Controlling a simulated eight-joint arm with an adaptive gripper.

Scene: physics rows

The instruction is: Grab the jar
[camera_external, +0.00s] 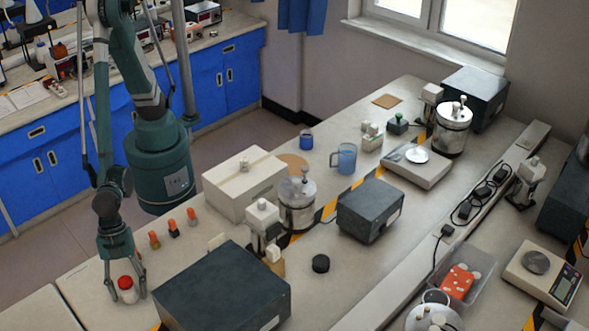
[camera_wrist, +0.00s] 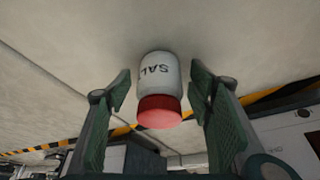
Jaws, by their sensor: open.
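The jar (camera_external: 128,289) is a small white jar with a red lid. It stands on the bench at the lower left of the external view. In the wrist view the jar (camera_wrist: 159,85) shows a white body with dark letters reading "SAL" and its red lid towards the camera. My gripper (camera_external: 124,284) is low over the bench with its fingers on both sides of the jar. In the wrist view my gripper (camera_wrist: 160,98) is open, with a visible gap between each green finger pad and the jar.
A large dark box (camera_external: 222,290) stands just right of the jar. Several small orange-topped items (camera_external: 173,229) stand behind it. A white box (camera_external: 245,184) and a metal pot (camera_external: 297,203) stand farther back. The bench left of the jar is clear.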

